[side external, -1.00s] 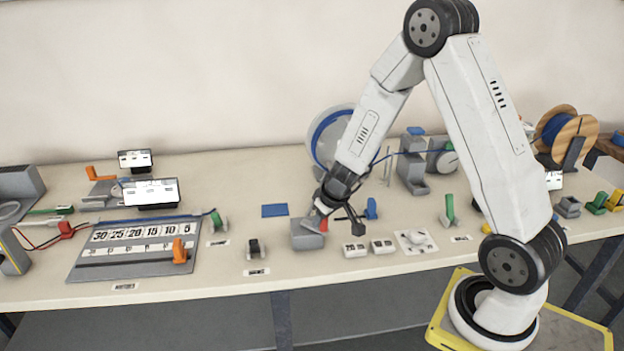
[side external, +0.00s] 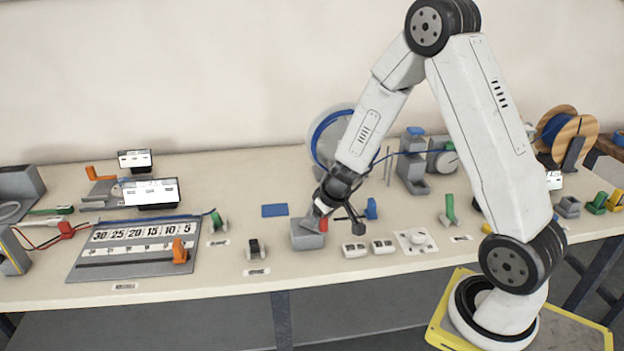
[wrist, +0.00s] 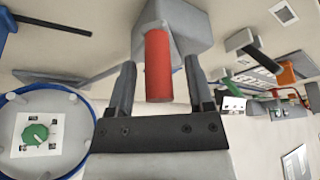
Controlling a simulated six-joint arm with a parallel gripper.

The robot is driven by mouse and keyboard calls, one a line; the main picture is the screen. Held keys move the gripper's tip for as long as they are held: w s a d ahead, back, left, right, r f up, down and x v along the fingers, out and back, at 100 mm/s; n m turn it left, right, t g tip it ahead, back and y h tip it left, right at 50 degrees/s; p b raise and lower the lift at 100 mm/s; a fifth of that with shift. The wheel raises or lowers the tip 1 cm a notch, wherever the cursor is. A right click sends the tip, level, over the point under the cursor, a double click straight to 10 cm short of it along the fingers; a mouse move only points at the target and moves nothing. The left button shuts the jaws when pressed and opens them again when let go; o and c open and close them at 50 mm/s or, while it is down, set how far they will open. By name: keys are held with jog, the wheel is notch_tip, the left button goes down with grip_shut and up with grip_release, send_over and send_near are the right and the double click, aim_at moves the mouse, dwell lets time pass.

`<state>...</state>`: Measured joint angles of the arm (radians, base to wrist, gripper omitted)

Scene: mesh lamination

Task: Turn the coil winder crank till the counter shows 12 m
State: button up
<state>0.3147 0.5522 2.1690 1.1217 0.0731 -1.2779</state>
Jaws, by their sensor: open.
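A red upright-looking cylindrical handle (wrist: 158,65) on a grey block (wrist: 195,28) lies between the two fingers of my gripper (wrist: 160,66) in the wrist view. The fingers are apart, with a gap on each side of the handle. In the side view my gripper (side external: 318,212) is down at the grey block (side external: 306,236), and the red handle (side external: 323,225) shows beside it. A round drum with a blue rim (side external: 328,133) stands behind my arm, partly hidden. The wrist view shows a blue-rimmed disc (wrist: 73,100) with a green centre. I cannot read any counter.
Two white display panels (side external: 152,192) stand at the left, behind a numbered board (side external: 100,262). A blue rectangle (side external: 274,210) lies behind the block. Small switch boxes (side external: 354,250) and a white knob plate (side external: 410,247) are to the right.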

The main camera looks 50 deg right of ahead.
jog(key=shift+s+r, duration=0.1)
jog(key=shift+r, duration=0.1)
jog(key=v, duration=0.7)
dwell(0.8)
dwell(0.3)
jog(key=n+g, duration=0.1)
jog(key=n, duration=0.2)
jog(key=w+n+g, duration=0.1)
jog(key=n, duration=0.2)
jog(key=w+n+g, duration=0.1)
jog(key=n, duration=0.3)
jog(key=shift+a+y, duration=0.15)
jog(key=shift+y, duration=0.25)
jog(key=n, duration=0.1)
jog(key=n+g, duration=0.1)
jog(key=n, duration=0.1)
jog(key=shift+w+d+r+n+g, duration=0.1)
jog(key=shift+d+r+n+g, duration=0.05)
jog(key=shift+d+n+g, duration=0.15)
jog(key=shift+f, duration=3.9)
